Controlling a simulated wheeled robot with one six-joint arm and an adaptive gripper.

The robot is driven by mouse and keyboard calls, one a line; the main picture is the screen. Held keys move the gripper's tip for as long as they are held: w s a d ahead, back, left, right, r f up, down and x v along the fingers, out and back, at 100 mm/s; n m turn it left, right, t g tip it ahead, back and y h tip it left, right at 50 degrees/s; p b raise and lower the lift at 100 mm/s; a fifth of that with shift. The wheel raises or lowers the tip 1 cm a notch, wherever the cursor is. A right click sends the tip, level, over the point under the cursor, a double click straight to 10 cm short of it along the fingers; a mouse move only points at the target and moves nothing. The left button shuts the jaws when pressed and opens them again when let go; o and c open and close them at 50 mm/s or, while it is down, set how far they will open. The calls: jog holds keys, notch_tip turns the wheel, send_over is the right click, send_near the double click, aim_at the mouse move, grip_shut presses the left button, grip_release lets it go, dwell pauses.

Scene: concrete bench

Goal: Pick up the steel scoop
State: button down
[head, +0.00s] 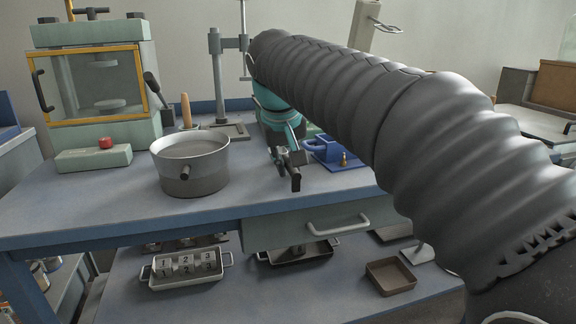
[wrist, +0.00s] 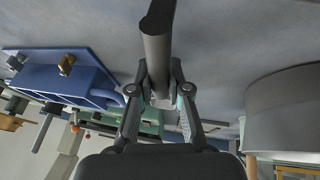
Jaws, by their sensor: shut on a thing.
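My gripper (head: 284,158) is above the blue bench top, between the grey pot and the blue fixture. In the wrist view my gripper (wrist: 160,95) has both fingers closed on a grey bar-like piece, which I take to be the steel scoop (wrist: 157,48). Its blunt, rounded end points away from the palm, and a darker part runs on to the top edge. In the head view the steel scoop (head: 295,180) shows only as a short dark piece at the fingertips. No bowl shape can be made out. I cannot tell whether it touches the bench.
A grey pot (head: 190,165) stands to the left, and a blue fixture (head: 335,150) with a brass peg sits close on the right. A press stand (head: 218,85) and a yellow-framed cabinet (head: 92,85) are behind. The bench (head: 130,205) is clear in front.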

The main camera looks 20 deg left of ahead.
aim_at(288, 159)
notch_tip(288, 159, up, 3)
jog(key=shift+r+p, duration=0.1)
jog(key=shift+p, duration=0.35)
jog(key=w+d+r+p, duration=0.2)
jog(key=w+d+r, duration=0.5)
jog(key=d, duration=0.2)
jog(key=shift+w+p, duration=0.3)
jog(key=shift+w, duration=0.05)
